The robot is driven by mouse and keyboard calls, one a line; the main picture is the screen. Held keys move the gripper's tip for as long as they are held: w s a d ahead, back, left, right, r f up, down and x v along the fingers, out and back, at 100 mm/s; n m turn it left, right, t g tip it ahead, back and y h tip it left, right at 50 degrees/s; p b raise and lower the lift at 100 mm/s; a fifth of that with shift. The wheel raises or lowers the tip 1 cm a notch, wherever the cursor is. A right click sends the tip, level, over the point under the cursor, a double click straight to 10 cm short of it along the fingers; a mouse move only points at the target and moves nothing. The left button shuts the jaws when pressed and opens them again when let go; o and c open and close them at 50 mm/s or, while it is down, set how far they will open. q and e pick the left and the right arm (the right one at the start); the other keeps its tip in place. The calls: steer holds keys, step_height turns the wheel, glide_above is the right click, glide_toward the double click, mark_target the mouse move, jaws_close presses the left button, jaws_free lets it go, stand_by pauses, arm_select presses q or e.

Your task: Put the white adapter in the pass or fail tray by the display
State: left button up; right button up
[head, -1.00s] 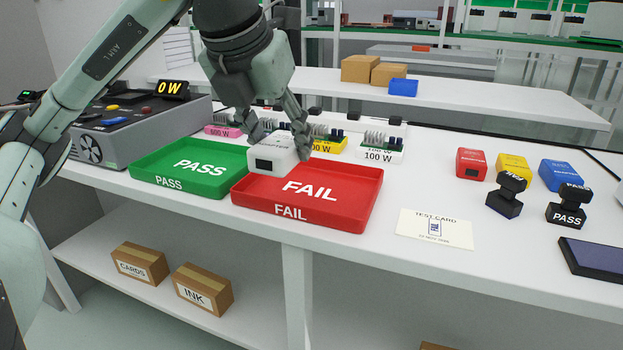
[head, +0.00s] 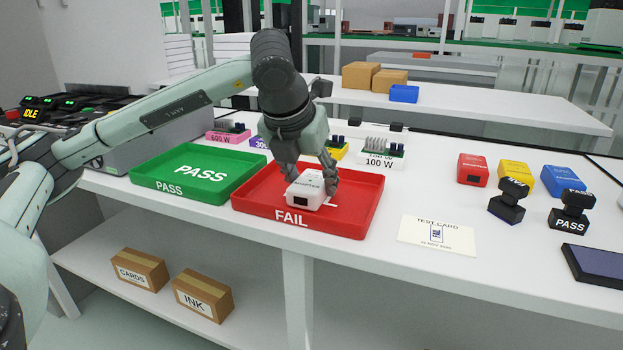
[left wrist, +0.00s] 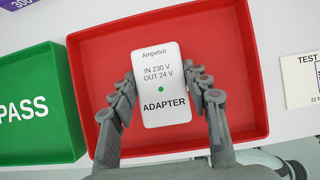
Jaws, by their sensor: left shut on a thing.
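The white adapter (head: 308,190) is inside the red FAIL tray (head: 357,215), its printed face up. I cannot tell whether the adapter touches the tray floor. The green PASS tray (head: 165,192) is empty, to the left of the red one. An amber display (head: 33,114) at the far left reads IDLE. My right gripper is not in view.
Behind the trays stand boards marked 600 W (head: 228,136) and 100 W (head: 378,160). To the right lie a test card (head: 437,235), red (head: 472,170), yellow and blue blocks, and two black stamps (head: 508,203). Bare white tabletop surrounds the card.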

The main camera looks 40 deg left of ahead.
arm_select(q)
steer(key=o, duration=1.4)
steer(key=shift+c, duration=0.2)
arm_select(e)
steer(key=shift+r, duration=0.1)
arm_select(q)
steer(key=shift+s+r, duration=0.1)
steer(key=shift+r, duration=0.2)
steer(key=p+v, duration=0.1)
steer(key=v, duration=1)
steer(key=shift+r, duration=0.2)
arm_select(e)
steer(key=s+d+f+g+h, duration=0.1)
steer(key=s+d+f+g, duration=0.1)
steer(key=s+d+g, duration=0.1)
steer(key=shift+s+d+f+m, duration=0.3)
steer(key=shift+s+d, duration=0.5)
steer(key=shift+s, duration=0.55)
arm_select(q)
steer(key=shift+s, duration=0.15)
